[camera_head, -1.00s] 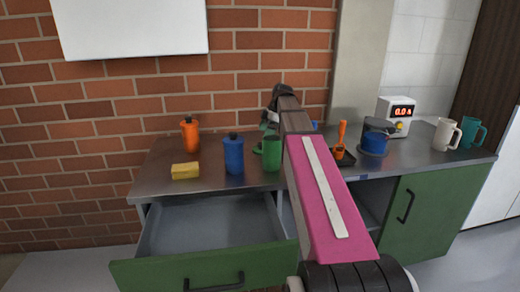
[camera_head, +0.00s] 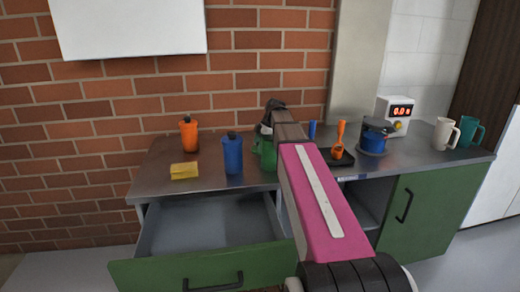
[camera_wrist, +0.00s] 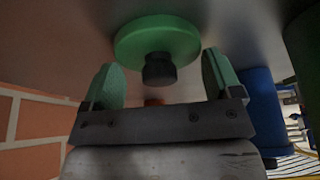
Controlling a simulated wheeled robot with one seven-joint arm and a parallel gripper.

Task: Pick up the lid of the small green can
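In the wrist view a round green lid (camera_wrist: 150,40) with a short dark knob (camera_wrist: 159,72) shows at the top centre. I cannot tell whether it rests on a can or on the counter. My gripper (camera_wrist: 159,64) is open, with one green finger on each side of the knob and a gap on both sides. In the head view my gripper is mostly hidden behind my arm, near the green container (camera_head: 268,157), which my arm partly covers.
An orange-handled tool (camera_head: 339,140) and a dark blue device (camera_head: 374,137) are to the right. The drawer (camera_head: 205,270) is open.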

